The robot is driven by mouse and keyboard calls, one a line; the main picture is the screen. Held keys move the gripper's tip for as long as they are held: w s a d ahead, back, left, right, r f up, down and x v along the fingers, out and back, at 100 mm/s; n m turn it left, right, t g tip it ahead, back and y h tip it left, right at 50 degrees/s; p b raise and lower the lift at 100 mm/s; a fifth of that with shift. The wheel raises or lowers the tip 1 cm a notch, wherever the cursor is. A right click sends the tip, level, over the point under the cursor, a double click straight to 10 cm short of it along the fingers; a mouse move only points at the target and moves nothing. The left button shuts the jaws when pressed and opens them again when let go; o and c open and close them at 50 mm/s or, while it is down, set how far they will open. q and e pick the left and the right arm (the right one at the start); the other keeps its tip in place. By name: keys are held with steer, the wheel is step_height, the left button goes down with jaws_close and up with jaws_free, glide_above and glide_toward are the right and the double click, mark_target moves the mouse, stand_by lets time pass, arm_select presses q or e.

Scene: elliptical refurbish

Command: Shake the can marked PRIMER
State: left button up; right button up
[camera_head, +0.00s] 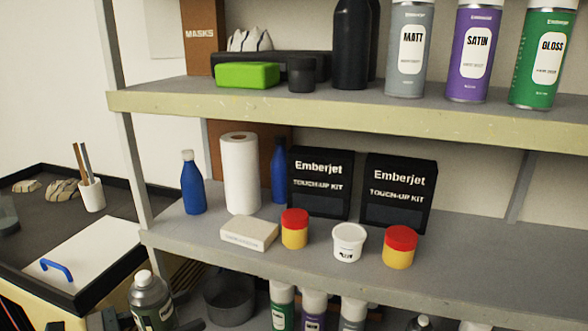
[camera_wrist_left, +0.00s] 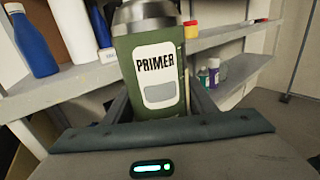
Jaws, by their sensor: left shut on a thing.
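The can marked PRIMER (camera_wrist_left: 157,62) is dark green with a white label and a grey top. In the left wrist view it stands upright, slightly tilted in the picture, between the fingers of my left gripper (camera_wrist_left: 160,108), which is shut on it. In the head view the top part of the can (camera_head: 150,298) shows at the bottom left, in front of the shelf unit; its lower part is cut off by the picture edge. My right gripper is not in view.
Spray cans marked MATT (camera_head: 408,50), SATIN (camera_head: 474,52) and GLOSS (camera_head: 541,58) stand on the upper shelf. The middle shelf (camera_head: 300,262) holds bottles, a paper roll, tubs and touch-up kits. More cans stand below. A dark-topped workbench (camera_head: 35,225) is at left.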

arm_select(q)
step_height(320, 180, down, 6)
steer(key=shift+f, duration=0.2)
stand_by(1.2)
stand_by(0.8)
step_height(320, 180, up, 7)
step_height(320, 180, down, 7)
stand_by(1.9)
